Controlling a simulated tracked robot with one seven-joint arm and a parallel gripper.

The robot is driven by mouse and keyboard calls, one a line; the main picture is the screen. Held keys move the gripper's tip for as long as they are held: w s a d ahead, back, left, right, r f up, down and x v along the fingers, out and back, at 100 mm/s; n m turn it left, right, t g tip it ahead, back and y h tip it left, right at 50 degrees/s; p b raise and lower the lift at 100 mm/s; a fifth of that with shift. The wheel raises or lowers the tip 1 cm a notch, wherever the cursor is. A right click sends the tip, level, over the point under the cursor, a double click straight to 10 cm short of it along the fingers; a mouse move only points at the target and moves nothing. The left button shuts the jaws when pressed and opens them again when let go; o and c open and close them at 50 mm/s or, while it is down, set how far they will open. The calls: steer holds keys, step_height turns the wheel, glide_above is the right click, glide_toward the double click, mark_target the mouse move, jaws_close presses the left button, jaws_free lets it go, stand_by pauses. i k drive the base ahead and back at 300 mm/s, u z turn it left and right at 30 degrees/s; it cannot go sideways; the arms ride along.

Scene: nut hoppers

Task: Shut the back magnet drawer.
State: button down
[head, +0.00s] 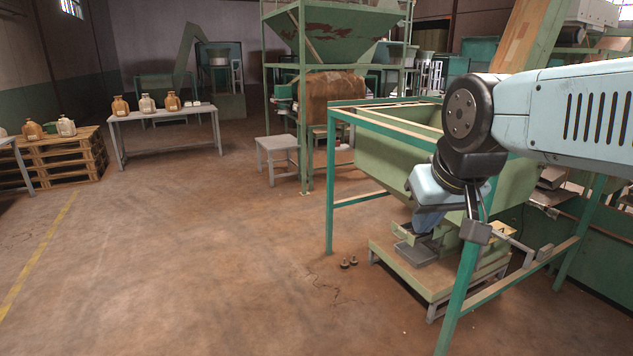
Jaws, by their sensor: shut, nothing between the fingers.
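The near green hopper (388,160) hangs in a teal frame at the right. Under its mouth a small green part (403,232) and a flat grey plate (417,254) stick out towards the left. They look like a magnet drawer standing out, but I cannot tell for certain, nor whether it is the back one. My gripper (428,224) points down just above and beside these parts, in front of the hopper's lower end. Its fingers are shut with nothing between them. My wrist and the frame hide much of the outlet, and contact cannot be made out.
The teal frame's front leg (462,290) and top rail (375,122) stand close around my arm. A low green platform (435,283) lies below. Small metal pieces (348,262) lie on the floor. A table with jars (166,112) stands back left. The left floor is clear.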

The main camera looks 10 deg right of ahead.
mark_target(401, 231)
steer(key=z, duration=0.3)
steer(key=i, duration=0.7)
steer(key=z, duration=0.5)
steer(key=k, duration=0.9)
steer(key=z, duration=0.15)
steer(key=i, duration=1.75)
steer(key=u, duration=0.05)
